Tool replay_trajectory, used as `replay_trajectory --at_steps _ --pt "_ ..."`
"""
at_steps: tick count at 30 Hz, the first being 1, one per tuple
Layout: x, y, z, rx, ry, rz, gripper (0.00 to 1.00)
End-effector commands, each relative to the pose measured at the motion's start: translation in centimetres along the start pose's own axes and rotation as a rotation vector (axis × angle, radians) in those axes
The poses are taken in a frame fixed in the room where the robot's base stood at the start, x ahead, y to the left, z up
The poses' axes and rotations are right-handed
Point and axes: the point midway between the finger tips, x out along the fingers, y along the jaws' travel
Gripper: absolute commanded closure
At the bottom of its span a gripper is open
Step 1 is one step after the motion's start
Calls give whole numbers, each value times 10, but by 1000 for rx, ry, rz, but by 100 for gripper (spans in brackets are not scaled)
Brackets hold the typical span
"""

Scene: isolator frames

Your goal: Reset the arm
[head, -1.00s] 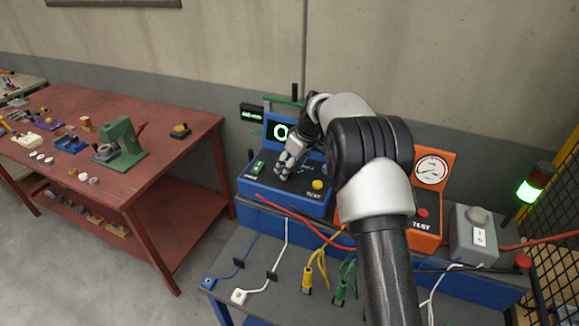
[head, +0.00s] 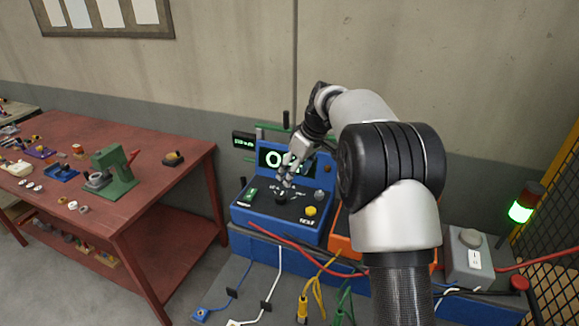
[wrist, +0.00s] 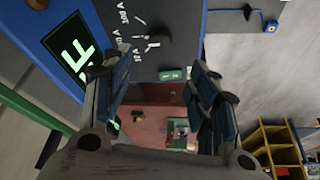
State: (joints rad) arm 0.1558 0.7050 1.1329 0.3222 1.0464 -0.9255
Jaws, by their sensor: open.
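My arm reaches up from the bottom right of the head view and bends over toward the blue tester box. My gripper (head: 287,178) hangs in front of the tester's green-lit display, above its dark panel. In the wrist view my gripper (wrist: 160,75) has its two fingers spread wide apart with nothing between them. The blue tester (head: 262,222) shows a yellow button (head: 311,210) and a black knob (head: 281,198) just below the fingertips. Whether a fingertip touches the knob is hard to tell. My arm hides most of the orange tester (head: 341,240).
A red workbench (head: 150,205) with small parts and a green press (head: 113,172) stands at the left. A grey switch box (head: 468,258) and a lit green beacon (head: 521,211) are at the right. Cables (head: 300,245) run along the bench front.

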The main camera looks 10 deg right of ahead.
Motion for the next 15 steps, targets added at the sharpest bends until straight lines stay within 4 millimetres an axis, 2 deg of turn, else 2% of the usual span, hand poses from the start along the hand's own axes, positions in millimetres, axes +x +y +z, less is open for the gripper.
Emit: replay_trajectory --at_steps 4,8,12,15 --pt "-21 -13 2 23 -3 12 46" --pt "-63 -45 15 85 -10 39 46" --pt "-110 -91 43 172 -21 73 46" --pt "-136 -124 70 235 -24 100 46"
